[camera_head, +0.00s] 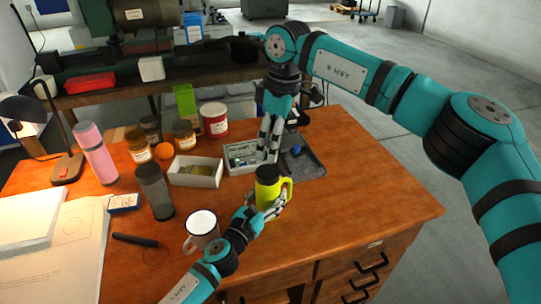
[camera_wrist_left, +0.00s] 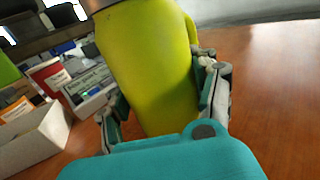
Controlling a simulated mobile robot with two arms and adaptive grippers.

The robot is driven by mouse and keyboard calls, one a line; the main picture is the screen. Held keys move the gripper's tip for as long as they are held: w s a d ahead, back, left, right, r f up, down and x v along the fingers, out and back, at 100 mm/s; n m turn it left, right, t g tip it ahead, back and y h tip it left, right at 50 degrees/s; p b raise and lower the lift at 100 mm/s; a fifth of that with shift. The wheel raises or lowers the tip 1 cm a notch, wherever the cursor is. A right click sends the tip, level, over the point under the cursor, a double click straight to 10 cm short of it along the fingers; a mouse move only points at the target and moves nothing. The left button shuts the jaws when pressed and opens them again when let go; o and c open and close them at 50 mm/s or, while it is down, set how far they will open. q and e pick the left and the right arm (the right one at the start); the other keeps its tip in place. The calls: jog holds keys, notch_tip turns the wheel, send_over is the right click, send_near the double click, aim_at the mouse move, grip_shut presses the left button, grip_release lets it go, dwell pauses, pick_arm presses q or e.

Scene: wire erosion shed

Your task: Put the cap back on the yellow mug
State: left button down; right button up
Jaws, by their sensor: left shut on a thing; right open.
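The yellow mug (camera_head: 265,205) stands near the front middle of the desk, its handle to the right. A dark cap (camera_head: 268,174) shows at its top; I cannot tell whether it is fully seated. My left gripper (camera_head: 269,209) is shut around the mug's body, low down. In the left wrist view the mug (camera_wrist_left: 152,70) fills the space between the fingers and its top is mostly cut off. My right gripper (camera_head: 268,155) is open, fingers pointing down, just behind and above the cap, with nothing visible between them.
A white mug (camera_head: 202,228) stands close to my left arm. Behind are a white box (camera_head: 195,172), a labelled case (camera_head: 241,158) and a grey tray (camera_head: 313,165) with a blue ball (camera_head: 296,150). A dark tumbler (camera_head: 155,190) stands left. The desk's right side is clear.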

jog(key=shift+d+r, duration=0.2)
jog(key=shift+r, duration=1.15)
pick_arm(q)
jog(key=shift+c, duration=1.1)
grip_release()
jog(key=v, duration=1.2)
pick_arm(e)
jog(key=shift+f, duration=0.1)
